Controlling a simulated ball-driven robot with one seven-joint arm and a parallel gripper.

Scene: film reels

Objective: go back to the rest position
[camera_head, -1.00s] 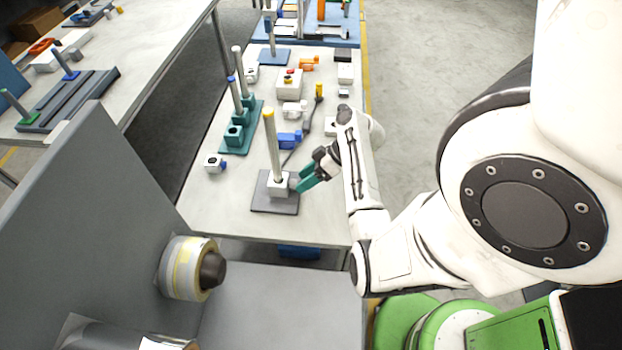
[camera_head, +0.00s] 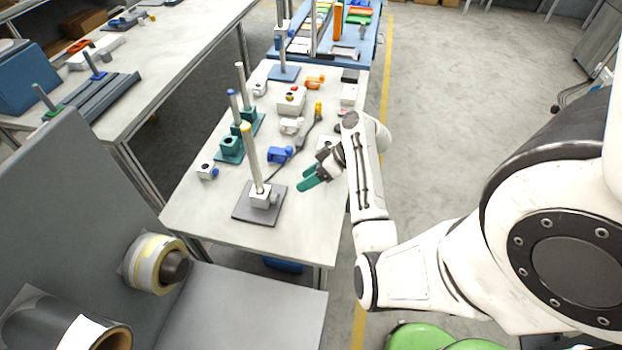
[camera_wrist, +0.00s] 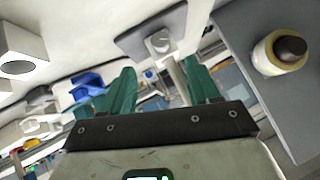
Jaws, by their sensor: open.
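My gripper (camera_head: 310,179) has green fingers and hangs over the right part of the white bench (camera_head: 220,225), open and empty. To its left a pale post with a yellow tip (camera_head: 252,155) stands upright on a dark grey plate (camera_head: 245,213), with a white block (camera_head: 265,198) around or against its foot. The gripper is apart from post and block. In the wrist view the two green fingers (camera_wrist: 158,90) are spread, with the block (camera_wrist: 160,43) and grey plate (camera_wrist: 135,38) beyond them.
A blue clamp-like part (camera_head: 280,155), a teal base with posts (camera_head: 230,150) and several small parts stand behind on the bench. A tape-like reel (camera_head: 150,263) sits on a grey panel at front left. Floor right of the bench is clear.

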